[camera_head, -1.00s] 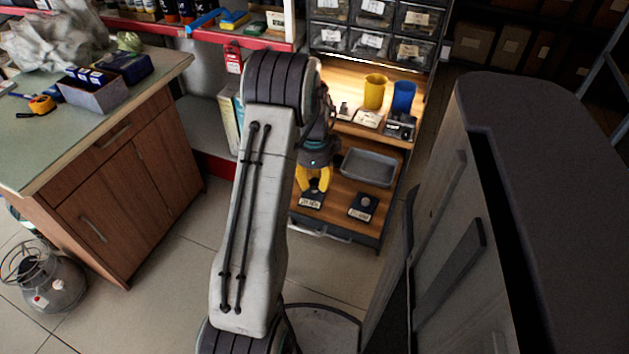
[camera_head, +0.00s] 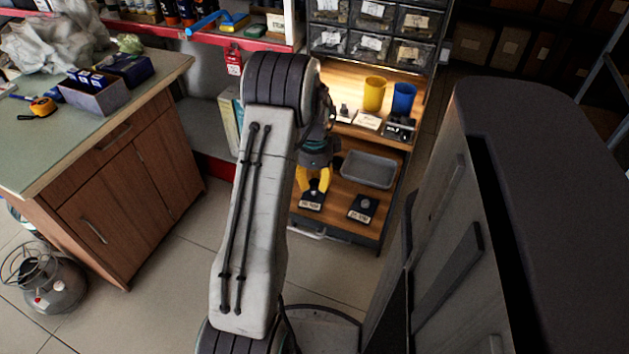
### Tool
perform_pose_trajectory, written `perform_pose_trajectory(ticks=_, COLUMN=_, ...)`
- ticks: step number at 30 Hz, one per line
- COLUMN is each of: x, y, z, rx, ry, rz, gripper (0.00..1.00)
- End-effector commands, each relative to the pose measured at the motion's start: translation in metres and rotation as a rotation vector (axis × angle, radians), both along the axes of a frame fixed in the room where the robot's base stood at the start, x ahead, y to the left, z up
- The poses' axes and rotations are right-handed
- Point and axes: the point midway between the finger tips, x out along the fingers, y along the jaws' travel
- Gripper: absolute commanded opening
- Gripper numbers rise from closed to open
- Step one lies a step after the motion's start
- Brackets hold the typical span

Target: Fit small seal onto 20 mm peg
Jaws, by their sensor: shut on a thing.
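My gripper (camera_head: 313,186), with yellow fingers, points down over the front left of the wooden lower shelf. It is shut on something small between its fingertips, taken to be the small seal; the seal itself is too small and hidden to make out. Right below the fingertips is a black block with a white label (camera_head: 311,206). Its peg is hidden by the fingers, so I cannot tell whether the seal touches it. A second black labelled block (camera_head: 360,215) stands to the right, with a small grey round piece (camera_head: 364,203) on top.
A grey tray (camera_head: 368,169) lies behind the blocks. A yellow cup (camera_head: 374,94) and a blue cup (camera_head: 403,98) stand on the upper shelf, below the parts drawers (camera_head: 370,42). A wooden workbench (camera_head: 130,180) is at left, and a gas bottle (camera_head: 55,285) stands on the floor.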

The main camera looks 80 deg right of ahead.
Motion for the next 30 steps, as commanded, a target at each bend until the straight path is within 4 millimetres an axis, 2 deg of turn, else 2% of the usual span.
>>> perform_pose_trajectory(ticks=16, x=0.000, y=0.000, z=0.000, rx=0.000, ry=0.000, rz=0.000, gripper=0.19)
perform_pose_trajectory(ticks=30, x=0.000, y=0.000, z=0.011, rx=0.000, ry=0.000, rz=0.000, gripper=0.19)
